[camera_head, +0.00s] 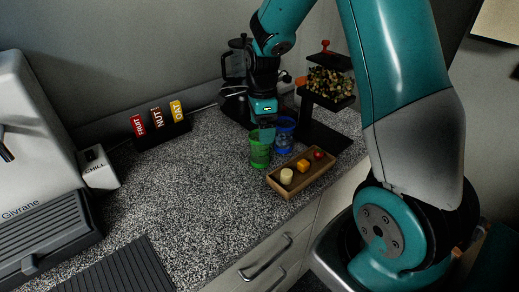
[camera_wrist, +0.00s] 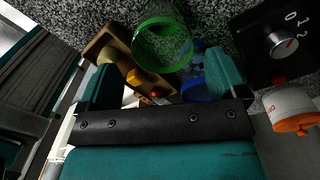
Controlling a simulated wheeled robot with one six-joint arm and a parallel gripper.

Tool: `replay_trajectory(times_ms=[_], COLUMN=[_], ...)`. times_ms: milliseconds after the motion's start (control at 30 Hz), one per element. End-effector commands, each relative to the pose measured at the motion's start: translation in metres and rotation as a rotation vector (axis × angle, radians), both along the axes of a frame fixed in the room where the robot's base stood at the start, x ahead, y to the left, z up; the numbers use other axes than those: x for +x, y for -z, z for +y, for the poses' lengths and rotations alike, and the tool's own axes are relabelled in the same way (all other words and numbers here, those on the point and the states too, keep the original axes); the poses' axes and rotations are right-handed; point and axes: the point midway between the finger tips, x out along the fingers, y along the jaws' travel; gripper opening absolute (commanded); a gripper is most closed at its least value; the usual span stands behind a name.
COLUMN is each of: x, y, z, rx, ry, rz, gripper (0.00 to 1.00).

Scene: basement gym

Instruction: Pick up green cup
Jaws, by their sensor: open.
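The green cup (camera_head: 259,157), a clear green tumbler, stands upright on the speckled counter just left of a blue cup (camera_head: 284,140). My gripper (camera_head: 266,134) is above and close behind the green cup in the head view, pointing down. In the wrist view my gripper (camera_wrist: 161,82) is open with its two teal fingers wide apart. The green cup (camera_wrist: 162,44) shows beyond the fingertips, between their lines, with nothing held. The blue cup (camera_wrist: 194,84) lies close to the right finger, partly hidden. Whether a finger touches either cup I cannot tell.
A wooden tray (camera_head: 275,187) with small food pieces sits in front of the cups. A black dispenser stand (camera_head: 318,132) is behind right, a dark coffee maker (camera_head: 234,66) behind. Labelled boxes (camera_head: 158,118) stand at the back left. The counter's left-middle is clear.

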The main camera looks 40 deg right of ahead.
Motion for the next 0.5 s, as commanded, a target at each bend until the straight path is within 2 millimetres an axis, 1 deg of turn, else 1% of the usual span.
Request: replay_trajectory(times_ms=[167,267,400,500], x=[0.001,0.002,0.004,0.004], y=[0.011,0.024,0.046,0.056], z=[0.002,0.004,0.006,0.006], rx=[0.001,0.001,0.001,0.001], ry=[-0.003,-0.005,-0.004,-0.004], rz=[0.001,0.004,0.004,0.002], gripper=[0.91,0.91,0.91,0.91])
